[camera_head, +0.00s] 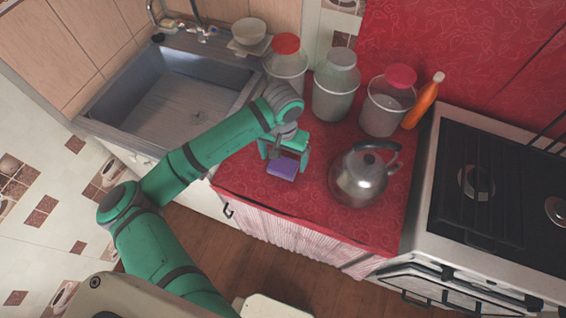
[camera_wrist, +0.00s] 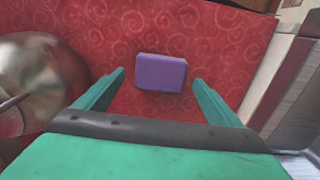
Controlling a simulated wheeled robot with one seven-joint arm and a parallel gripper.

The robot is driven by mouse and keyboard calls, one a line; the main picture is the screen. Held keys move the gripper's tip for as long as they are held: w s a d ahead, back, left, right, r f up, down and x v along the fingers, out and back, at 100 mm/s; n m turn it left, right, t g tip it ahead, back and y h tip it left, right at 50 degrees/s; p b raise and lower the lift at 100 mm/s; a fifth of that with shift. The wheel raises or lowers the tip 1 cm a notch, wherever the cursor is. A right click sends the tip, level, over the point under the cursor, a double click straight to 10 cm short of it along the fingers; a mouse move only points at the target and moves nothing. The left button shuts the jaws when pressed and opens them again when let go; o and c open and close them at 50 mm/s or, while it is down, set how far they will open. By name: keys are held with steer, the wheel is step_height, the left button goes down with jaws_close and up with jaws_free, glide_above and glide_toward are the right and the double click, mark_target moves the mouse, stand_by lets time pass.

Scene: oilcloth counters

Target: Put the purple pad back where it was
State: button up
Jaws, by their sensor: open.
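The purple pad (camera_head: 283,168) lies on the red patterned oilcloth counter (camera_head: 240,177), near its front edge and left of the kettle. In the wrist view the pad (camera_wrist: 161,73) lies flat, between and a little beyond the fingertips. My gripper (camera_head: 283,158) is open over the pad, with one teal finger to each side of it. The fingers also show in the wrist view (camera_wrist: 158,80). No contact with the pad shows, and the gap in height is hard to tell.
A metal kettle (camera_head: 358,178) stands close to the right of my gripper. Several lidded jars, one a grey-lidded jar (camera_head: 336,90), and an orange bottle (camera_head: 423,103) line the back. The sink (camera_head: 185,95) is at left, the stove (camera_head: 490,190) at right. Bare oilcloth surrounds the pad.

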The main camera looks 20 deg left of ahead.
mark_target(283, 166)
step_height(283, 166, up, 8)
steer(key=shift+f, duration=0.15)
stand_by(0.6)
